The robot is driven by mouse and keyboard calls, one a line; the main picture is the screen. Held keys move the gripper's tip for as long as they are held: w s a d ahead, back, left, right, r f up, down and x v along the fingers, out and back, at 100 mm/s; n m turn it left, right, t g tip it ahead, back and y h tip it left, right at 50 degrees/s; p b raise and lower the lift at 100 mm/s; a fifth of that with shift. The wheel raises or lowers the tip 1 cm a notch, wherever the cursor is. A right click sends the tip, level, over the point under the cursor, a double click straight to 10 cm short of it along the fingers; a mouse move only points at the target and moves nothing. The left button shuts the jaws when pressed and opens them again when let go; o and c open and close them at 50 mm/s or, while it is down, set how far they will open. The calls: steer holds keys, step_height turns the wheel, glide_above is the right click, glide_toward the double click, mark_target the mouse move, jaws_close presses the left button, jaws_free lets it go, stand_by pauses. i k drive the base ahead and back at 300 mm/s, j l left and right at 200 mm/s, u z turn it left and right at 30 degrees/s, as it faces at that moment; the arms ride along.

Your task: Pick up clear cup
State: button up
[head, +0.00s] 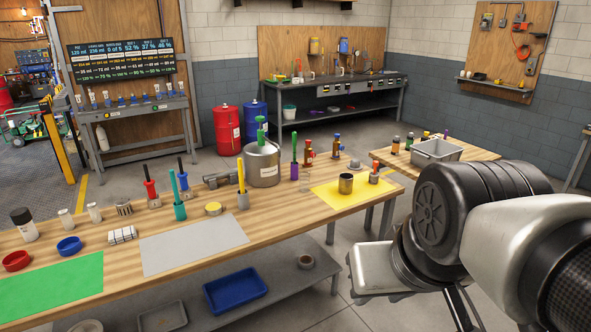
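A small clear cup (305,184) appears to stand upright on the wooden table, just left of the yellow mat's back left part. It is see-through and faint, so its rim and contents are hard to make out. My arm comes in from the right, in front of the table's right end. The silver part at its end, which looks like my gripper (374,272), is low and to the right of the table edge, well apart from the cup. Its fingers cannot be made out.
A large metal pot (262,168) and a purple-and-green tool (294,162) are left of the clear cup. Amber bottles (308,153) stand behind it. A grey mat (190,248) lies bare further left.

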mark_target(305, 181)
steer(key=i+l+u, duration=0.2)
steer(key=i+l, duration=0.25)
steer(key=i, duration=0.2)
steer(key=i+l+u, duration=0.25)
steer(key=i+l, duration=0.25)
steer(key=i+l+u, duration=0.2)
steer(key=i+l, duration=0.45)
steer(key=i+l+u, duration=0.25)
steer(key=i+l, duration=0.3)
steer(key=l, duration=0.2)
